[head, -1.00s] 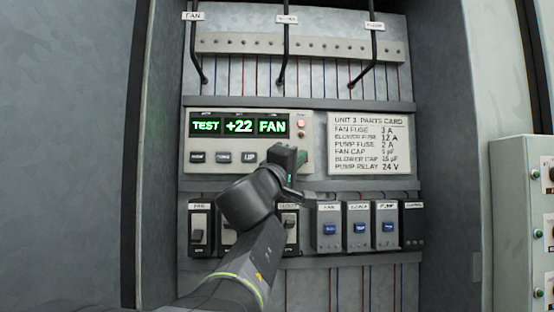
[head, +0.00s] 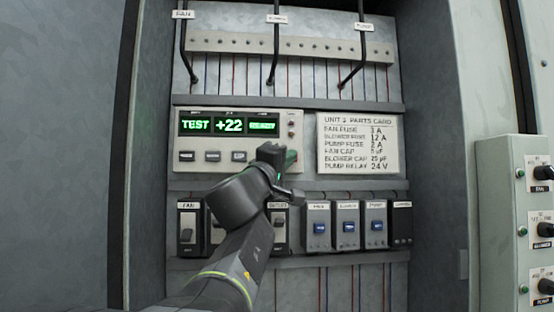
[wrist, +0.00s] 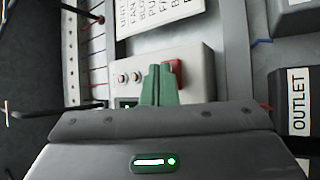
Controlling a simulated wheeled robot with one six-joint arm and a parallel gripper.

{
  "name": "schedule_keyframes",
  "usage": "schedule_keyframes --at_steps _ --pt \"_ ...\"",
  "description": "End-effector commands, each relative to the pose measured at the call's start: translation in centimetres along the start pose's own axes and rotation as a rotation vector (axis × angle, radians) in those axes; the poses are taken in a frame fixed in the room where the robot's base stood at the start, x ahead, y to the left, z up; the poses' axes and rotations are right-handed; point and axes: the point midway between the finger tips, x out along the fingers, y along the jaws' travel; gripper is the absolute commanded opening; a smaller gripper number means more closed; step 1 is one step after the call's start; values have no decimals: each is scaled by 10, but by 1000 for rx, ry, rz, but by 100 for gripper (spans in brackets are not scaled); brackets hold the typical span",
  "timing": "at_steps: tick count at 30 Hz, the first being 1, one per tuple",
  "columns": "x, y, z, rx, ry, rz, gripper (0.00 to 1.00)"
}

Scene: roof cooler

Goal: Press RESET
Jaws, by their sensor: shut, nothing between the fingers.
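The controller panel (head: 240,118) is a pale box with a green display (head: 229,124) reading TEST, +22 and READY. Several grey buttons (head: 212,156) sit in a row below it. My gripper (head: 288,160) is shut and empty at the panel's lower right corner, hiding that part of it. In the wrist view the shut green fingers (wrist: 159,85) are in front of the panel face (wrist: 195,72), beside a red button (wrist: 173,75) that they partly cover. No RESET label is legible, and I cannot tell whether the fingertips touch the button.
A parts card (head: 358,143) hangs right of the panel. Dark switches (head: 187,228) and modules with blue fronts (head: 347,227) line the rail below. Cables (head: 276,50) hang above. A grey box with knobs (head: 510,210) stands at far right.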

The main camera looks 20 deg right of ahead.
Motion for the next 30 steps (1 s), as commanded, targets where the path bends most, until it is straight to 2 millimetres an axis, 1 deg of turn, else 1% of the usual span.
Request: schedule_keyframes --at_steps 6,17,30 --pt "-8 4 6 0 0 1 0" --pt "-10 6 7 0 0 1 0" --pt "-39 27 28 0 0 2 0"
